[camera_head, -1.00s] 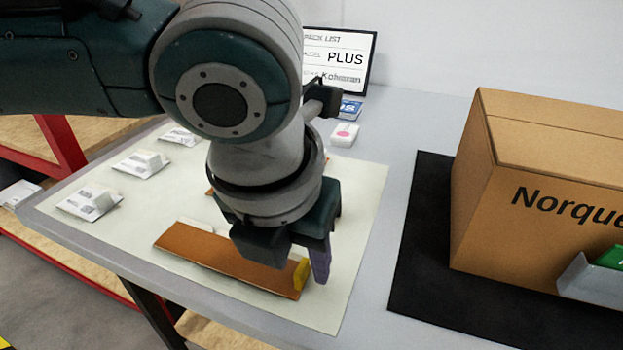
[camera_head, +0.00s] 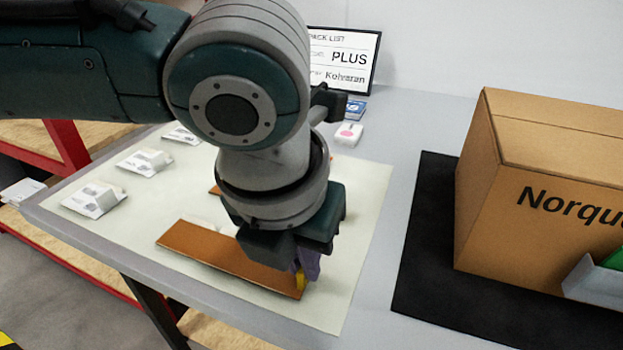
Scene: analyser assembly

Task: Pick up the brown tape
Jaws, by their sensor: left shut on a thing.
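The brown tape (camera_head: 212,249) is a long flat brown strip with a yellow end piece (camera_head: 300,283). It lies on the pale mat (camera_head: 350,285) near the front of the table. My left gripper (camera_head: 305,268) points down at its right end. Its purple fingers are shut on the tape at the yellow end piece. The gripper body hides part of the tape and most of the grip. The tape appears to rest on the mat. My right gripper is not in view.
A second brown piece (camera_head: 215,190) shows partly behind my gripper. White packets (camera_head: 95,200) line the mat's left side. A cardboard box (camera_head: 520,180) stands on a black mat (camera_head: 425,235) at the right. A pick-list screen (camera_head: 345,60) and a small white item (camera_head: 348,134) are behind.

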